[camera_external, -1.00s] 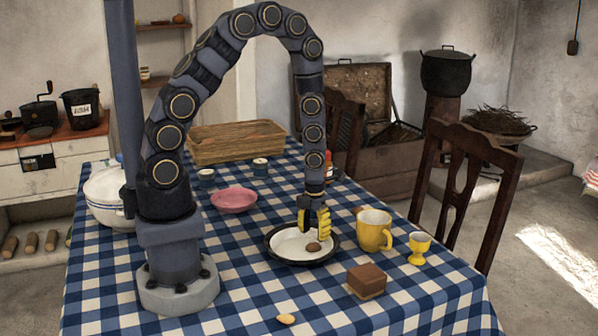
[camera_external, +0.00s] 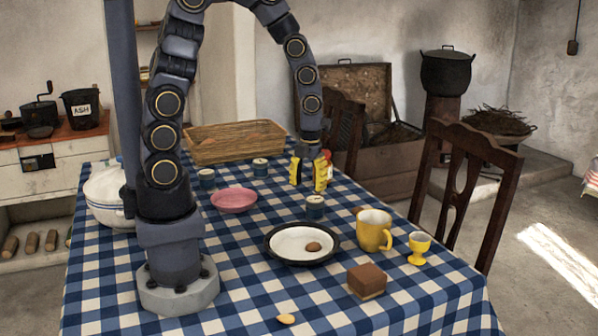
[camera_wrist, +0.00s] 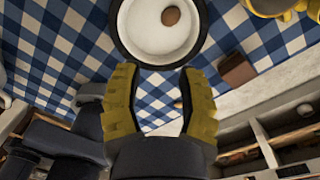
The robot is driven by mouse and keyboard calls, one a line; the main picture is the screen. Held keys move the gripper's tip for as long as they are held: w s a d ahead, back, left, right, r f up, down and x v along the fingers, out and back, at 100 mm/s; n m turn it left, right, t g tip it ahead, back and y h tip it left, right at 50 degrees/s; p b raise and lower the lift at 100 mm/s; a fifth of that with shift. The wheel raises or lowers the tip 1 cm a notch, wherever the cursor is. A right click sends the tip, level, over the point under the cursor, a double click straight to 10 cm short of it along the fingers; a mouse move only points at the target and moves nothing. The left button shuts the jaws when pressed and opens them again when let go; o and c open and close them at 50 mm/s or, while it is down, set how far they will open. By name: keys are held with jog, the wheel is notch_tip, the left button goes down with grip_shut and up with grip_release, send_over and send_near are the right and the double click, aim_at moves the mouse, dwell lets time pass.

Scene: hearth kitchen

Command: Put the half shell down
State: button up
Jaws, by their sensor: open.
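A small brown rounded piece, which looks like the half shell (camera_external: 313,247), lies in the white dish with a dark rim (camera_external: 283,258). In the wrist view the brown piece (camera_wrist: 170,15) sits inside the dish (camera_wrist: 125,42), near the top of the picture. My gripper (camera_external: 309,180) is open and empty, with yellow fingers, raised above the table and behind the dish in the outside view. Its spread fingers (camera_wrist: 160,80) show in the wrist view with only tablecloth between them. I cannot tell which side of the shell faces up.
A yellow mug (camera_external: 374,231) and yellow egg cup (camera_external: 419,248) stand right of the dish. A brown block (camera_external: 366,281) and a small tan piece (camera_external: 286,319) lie in front.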

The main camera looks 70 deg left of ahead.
jog(key=s+d+r+n, duration=0.2)
jog(key=s+r+n, duration=0.5)
jog(key=n, duration=0.7)
jog(key=s+d+r+n+g, duration=0.1)
jog(key=s+d+r+n, duration=0.1)
jog(key=s+r+n, duration=0.6)
jog(key=s+n, duration=0.3)
jog(key=n, duration=0.3)
jog(key=shift+r+h, duration=0.15)
jog(key=shift+h, duration=0.15)
jog(key=o, duration=0.5)
jog(key=shift+s+a, duration=0.1)
jog(key=shift+g, duration=0.3)
